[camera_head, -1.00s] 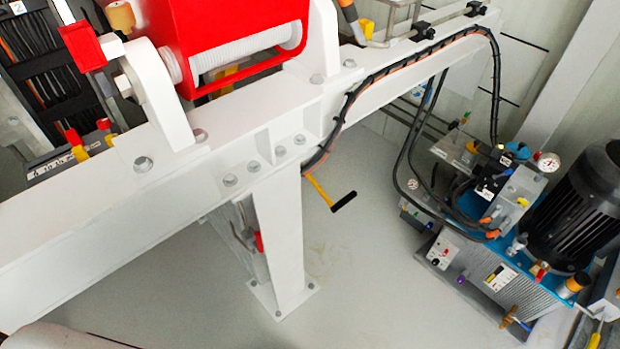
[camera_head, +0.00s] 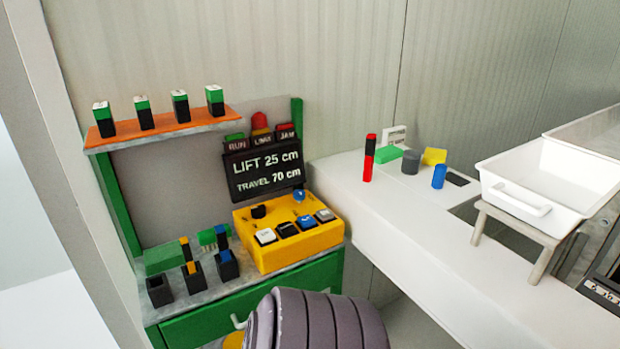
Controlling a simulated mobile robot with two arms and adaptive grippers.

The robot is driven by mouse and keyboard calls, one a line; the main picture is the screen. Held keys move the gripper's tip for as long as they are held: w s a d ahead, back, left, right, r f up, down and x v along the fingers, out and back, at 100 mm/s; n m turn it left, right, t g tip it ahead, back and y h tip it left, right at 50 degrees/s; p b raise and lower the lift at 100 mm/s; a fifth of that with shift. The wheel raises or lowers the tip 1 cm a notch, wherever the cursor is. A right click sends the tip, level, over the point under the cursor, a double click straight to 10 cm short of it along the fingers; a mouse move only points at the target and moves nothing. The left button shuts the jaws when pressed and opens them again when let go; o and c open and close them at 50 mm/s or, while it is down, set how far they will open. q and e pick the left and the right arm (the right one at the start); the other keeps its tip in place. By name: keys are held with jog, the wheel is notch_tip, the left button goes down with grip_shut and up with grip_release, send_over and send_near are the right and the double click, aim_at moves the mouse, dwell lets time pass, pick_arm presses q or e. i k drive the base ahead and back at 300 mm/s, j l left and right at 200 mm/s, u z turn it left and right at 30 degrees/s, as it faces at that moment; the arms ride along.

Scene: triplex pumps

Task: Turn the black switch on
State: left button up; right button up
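A yellow control box (camera_head: 300,244) stands on a green bench against the wall. A small black knob-like switch (camera_head: 259,211) sits at the back left of its top; its on or off position is too small to tell. A blue round knob (camera_head: 299,195) is at the back right. Neither of my grippers is in view.
Green bench (camera_head: 256,317) holds black sockets at left; an orange shelf (camera_head: 160,128) and a "LIFT 25 cm" sign (camera_head: 264,170) are above. A white counter (camera_head: 400,215) with a white tub (camera_head: 535,185) is at right. A grey ribbed form (camera_head: 318,322) blocks bottom centre.

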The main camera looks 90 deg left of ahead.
aim_at(258, 212)
jog(key=u, duration=2.9)
jog(key=j, duration=0.2)
